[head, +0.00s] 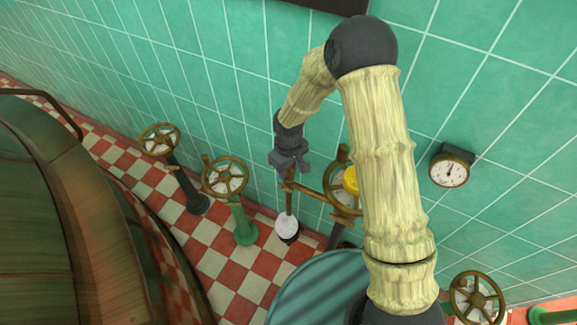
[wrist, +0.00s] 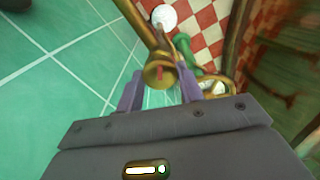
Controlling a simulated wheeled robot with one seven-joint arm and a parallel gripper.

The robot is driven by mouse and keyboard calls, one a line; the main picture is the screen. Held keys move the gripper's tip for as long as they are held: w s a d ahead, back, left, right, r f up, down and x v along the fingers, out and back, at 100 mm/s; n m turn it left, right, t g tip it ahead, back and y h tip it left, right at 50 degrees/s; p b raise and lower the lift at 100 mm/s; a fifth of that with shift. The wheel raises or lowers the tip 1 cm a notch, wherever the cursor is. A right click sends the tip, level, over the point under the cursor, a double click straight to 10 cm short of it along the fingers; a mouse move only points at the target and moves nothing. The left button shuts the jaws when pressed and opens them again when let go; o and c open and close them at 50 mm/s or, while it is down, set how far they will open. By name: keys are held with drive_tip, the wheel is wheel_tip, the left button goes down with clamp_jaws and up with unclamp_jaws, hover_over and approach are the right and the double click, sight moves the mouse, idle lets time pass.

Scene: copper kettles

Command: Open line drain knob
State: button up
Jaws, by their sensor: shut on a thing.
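My gripper (head: 288,162) is in front of the green tiled wall, at the upper end of a thin brass pipe (head: 289,196). In the wrist view, a round brass knob (wrist: 156,78) with a red mark sits between the two purple fingers of my gripper (wrist: 160,88), which is shut on it. The knob is on the end of a brass pipe (wrist: 142,28). I see no label naming it as the line drain knob. In the head view my gripper mostly hides the knob.
Brass handwheels stand left of my gripper, on a dark post (head: 159,140) and a green post (head: 225,176). Another handwheel (head: 343,200) with a yellow centre is close on its right. A gauge (head: 449,171) hangs on the wall. A large copper kettle (head: 45,230) fills the left side.

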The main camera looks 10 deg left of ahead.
sight(289, 170)
drive_tip(key=n+p, duration=0.1)
drive_tip(key=n, duration=0.3)
drive_tip(key=shift+r, duration=0.1)
drive_tip(key=shift+n+p, duration=0.35)
drive_tip(key=shift+n, duration=1.15)
drive_tip(key=o, duration=1)
wheel_tip(289, 170, up, 17)
drive_tip(key=shift+r, duration=0.15)
